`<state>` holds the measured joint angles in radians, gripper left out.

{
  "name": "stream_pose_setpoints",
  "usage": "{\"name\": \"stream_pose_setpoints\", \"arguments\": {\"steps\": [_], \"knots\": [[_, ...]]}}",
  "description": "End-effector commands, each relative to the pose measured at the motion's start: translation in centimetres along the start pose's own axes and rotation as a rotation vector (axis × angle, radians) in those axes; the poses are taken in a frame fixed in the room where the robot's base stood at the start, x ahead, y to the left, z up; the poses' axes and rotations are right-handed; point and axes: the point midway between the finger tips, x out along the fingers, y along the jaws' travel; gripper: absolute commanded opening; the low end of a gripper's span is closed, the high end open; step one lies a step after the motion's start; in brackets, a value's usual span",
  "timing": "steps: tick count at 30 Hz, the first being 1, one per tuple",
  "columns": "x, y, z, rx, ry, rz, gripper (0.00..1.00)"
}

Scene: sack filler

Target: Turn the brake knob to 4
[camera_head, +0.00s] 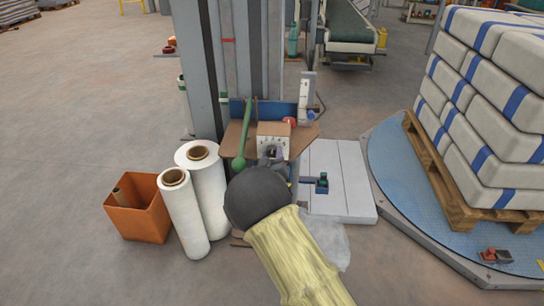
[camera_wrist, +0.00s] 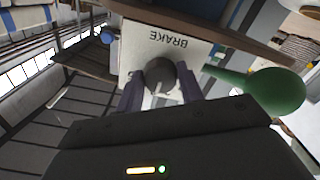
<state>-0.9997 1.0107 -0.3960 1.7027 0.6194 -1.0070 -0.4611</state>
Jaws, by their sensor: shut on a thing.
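The brake knob (camera_wrist: 160,74) is a dark grey round knob on a pale panel (camera_wrist: 140,48) marked BRAKE, which appears upside down in the wrist view. My gripper (camera_wrist: 159,84) has one finger on each side of the knob and is shut on it. Marks around the knob are too small or too covered to read, so its setting cannot be told. In the head view the panel is the front of a small tan box (camera_head: 273,131) on a brown shelf. My gripper (camera_head: 271,156) is at its lower front, and my arm hides part of it.
A green-knobbed lever (camera_head: 239,162) stands just left of the box; its bulb (camera_wrist: 275,92) is close right in the wrist view. A red button (camera_head: 289,122) is behind. White film rolls (camera_head: 185,215) and an orange bin (camera_head: 140,212) stand left; a sack pallet (camera_head: 440,180) stands right.

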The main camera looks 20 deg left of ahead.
Motion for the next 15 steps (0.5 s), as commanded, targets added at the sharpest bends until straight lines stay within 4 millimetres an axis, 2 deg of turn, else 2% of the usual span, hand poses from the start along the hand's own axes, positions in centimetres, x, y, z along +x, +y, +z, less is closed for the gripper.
{"name": "stream_pose_setpoints", "arguments": {"steps": [15], "knots": [[-0.03,-0.14,0.18,0.312,-0.002,-0.001,0.15]]}}
